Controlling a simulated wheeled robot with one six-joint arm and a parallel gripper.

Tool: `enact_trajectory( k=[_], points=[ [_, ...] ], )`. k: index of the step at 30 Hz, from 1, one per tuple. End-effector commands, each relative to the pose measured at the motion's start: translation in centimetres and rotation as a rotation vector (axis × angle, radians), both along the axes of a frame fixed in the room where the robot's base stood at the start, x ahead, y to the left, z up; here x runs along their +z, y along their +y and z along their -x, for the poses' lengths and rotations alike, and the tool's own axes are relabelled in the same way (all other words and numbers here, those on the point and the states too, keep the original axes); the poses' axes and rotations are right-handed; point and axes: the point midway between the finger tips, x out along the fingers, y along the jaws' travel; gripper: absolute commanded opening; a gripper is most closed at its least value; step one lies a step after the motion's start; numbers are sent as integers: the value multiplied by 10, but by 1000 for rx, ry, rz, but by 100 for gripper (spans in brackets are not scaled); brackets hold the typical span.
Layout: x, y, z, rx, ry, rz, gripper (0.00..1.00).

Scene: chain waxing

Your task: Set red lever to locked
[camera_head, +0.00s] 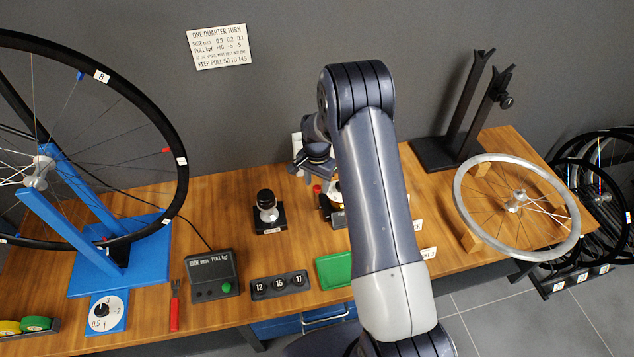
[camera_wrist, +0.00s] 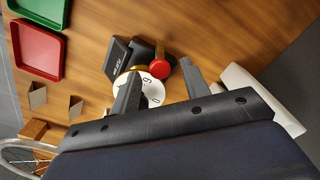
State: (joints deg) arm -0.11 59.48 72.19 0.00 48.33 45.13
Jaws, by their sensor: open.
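The lever's locked mark is not readable.
A green tray (camera_wrist: 38,52) and a red tray (camera_wrist: 45,8) lie left of the device. In the head view a black-based post (camera_head: 268,213) stands left of it. A wheel in a blue stand (camera_head: 90,225) fills the left, and a bare wheel (camera_head: 463,195) lies right.

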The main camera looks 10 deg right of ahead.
Motion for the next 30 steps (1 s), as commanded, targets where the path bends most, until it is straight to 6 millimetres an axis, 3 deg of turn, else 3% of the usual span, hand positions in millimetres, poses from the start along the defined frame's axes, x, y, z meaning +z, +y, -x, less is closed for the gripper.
enact_trajectory(
  k=[11,27,30],
  points=[
    [-6,0,0,0,0,0,44],
    [-6,0,0,0,0,0,0],
    [-6,0,0,0,0,0,0]
  ],
)
